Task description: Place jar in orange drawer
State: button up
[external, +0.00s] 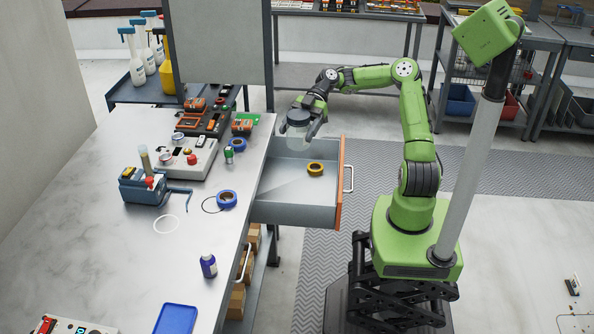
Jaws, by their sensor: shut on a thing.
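A clear jar (296,136) with a dark lid is held by my gripper (301,122). My gripper is shut on the jar near its top. The jar appears upright, over the back left part of the orange drawer (341,187). I cannot tell its exact height above the drawer floor. The drawer is pulled out from under the workbench, with an orange front, a light handle and a grey inside. A yellow tape roll (315,169) lies in the drawer, to the right of and nearer than the jar.
A grey panel (222,42) stands behind. The drawer's front half has free room.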

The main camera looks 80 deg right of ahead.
notch_tip(320, 180, down, 27)
jog(key=b, duration=0.3)
jog(key=shift+r, duration=0.1)
jog(key=shift+f+b, duration=0.2)
jog(key=shift+b, duration=0.2)
jog(key=o, duration=1)
jog(key=shift+r, duration=0.1)
jog(key=shift+r+p, duration=0.3)
jog(key=shift+p, duration=0.05)
jog(key=p+v, duration=0.1)
jog(key=v, duration=0.6)
jog(key=shift+d, duration=0.2)
